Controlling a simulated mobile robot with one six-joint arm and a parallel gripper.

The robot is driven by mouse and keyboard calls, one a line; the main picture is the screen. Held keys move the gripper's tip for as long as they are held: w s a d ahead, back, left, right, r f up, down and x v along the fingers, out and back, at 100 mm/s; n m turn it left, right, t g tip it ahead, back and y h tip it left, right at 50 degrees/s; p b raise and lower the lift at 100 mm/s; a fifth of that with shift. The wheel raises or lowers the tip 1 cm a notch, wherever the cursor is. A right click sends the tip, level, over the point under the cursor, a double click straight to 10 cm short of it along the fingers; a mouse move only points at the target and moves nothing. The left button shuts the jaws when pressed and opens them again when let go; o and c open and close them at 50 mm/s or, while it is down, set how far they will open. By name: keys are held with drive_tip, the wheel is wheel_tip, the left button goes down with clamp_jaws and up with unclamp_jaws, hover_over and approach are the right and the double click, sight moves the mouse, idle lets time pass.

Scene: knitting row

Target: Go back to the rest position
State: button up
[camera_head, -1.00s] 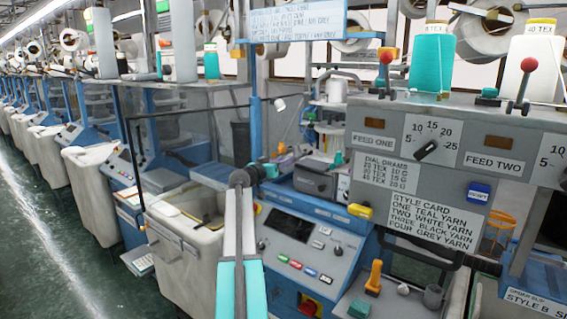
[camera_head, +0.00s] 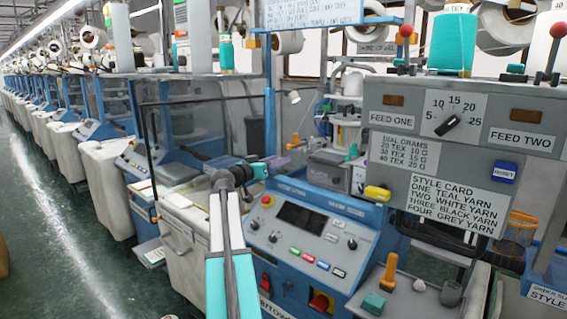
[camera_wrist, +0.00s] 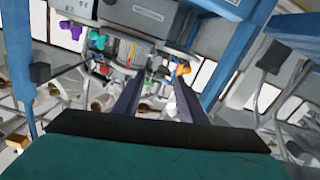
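My arm, teal and white with a dark wrist joint, rises from the bottom middle of the head view. My gripper (camera_head: 278,162) is at its far end, pointing away over the blue control panel (camera_head: 262,222); it is small and partly hidden there. In the wrist view my gripper (camera_wrist: 158,84) shows two dark fingers standing apart with nothing between them. It is open and empty, and its fingers touch nothing that I can make out. Beyond it are a purple piece (camera_wrist: 70,30) and a teal piece (camera_wrist: 97,40) on the machine.
A grey feed unit (camera_head: 395,98) with dials and a style card stands at the right. Teal yarn (camera_head: 453,42) stands on top. A pale bin (camera_head: 190,250) stands left of the panel. The green aisle floor (camera_head: 60,225) is open.

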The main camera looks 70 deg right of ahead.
drive_tip(key=shift+w+a, duration=0.15)
drive_tip(key=shift+a, duration=0.3)
